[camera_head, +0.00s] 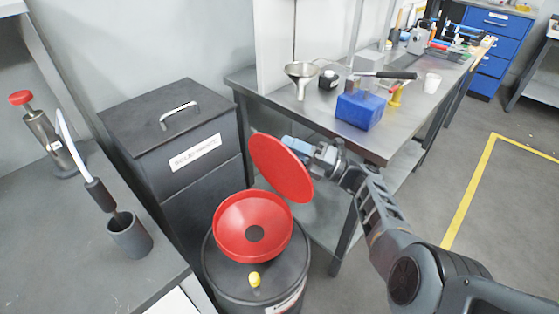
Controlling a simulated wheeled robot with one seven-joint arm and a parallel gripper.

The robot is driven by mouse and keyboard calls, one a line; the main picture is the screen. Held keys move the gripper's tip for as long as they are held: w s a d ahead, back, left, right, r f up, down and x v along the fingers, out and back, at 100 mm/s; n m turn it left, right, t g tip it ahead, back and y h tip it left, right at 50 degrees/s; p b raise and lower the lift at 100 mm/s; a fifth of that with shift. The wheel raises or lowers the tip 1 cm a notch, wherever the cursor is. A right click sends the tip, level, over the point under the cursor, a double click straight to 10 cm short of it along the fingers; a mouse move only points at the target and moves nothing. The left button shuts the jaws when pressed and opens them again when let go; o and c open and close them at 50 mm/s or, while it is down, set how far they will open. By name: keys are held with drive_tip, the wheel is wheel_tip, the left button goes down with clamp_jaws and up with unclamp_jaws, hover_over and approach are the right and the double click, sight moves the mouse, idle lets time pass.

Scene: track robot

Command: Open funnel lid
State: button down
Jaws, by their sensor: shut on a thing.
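A red funnel (232,226) sits on top of a dark drum (272,278), its bowl open to view with a dark hole at the bottom. The round red funnel lid (278,168) stands raised and steeply tilted above the funnel's upper right rim. My gripper (300,146) is at the lid's upper right edge, shut on the lid. The lid partly hides the fingertips. My arm reaches in from the lower right.
A steel bench (405,125) stands behind my gripper with a metal funnel (301,76), a blue box (360,111) and a white cup (432,82). A black bin (180,130) stands left of the drum. A yellow cap (254,279) is on the drum. Open floor lies at right.

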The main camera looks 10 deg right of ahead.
drive_tip(key=shift+w+d+f+m+t+b, duration=0.15)
drive_tip(key=shift+w+d+m+t+b, duration=0.45)
drive_tip(key=shift+d+m, duration=0.45)
drive_tip(key=shift+w, duration=0.1)
drive_tip(key=c, duration=0.9)
unclamp_jaws()
drive_tip(key=shift+c, duration=0.2)
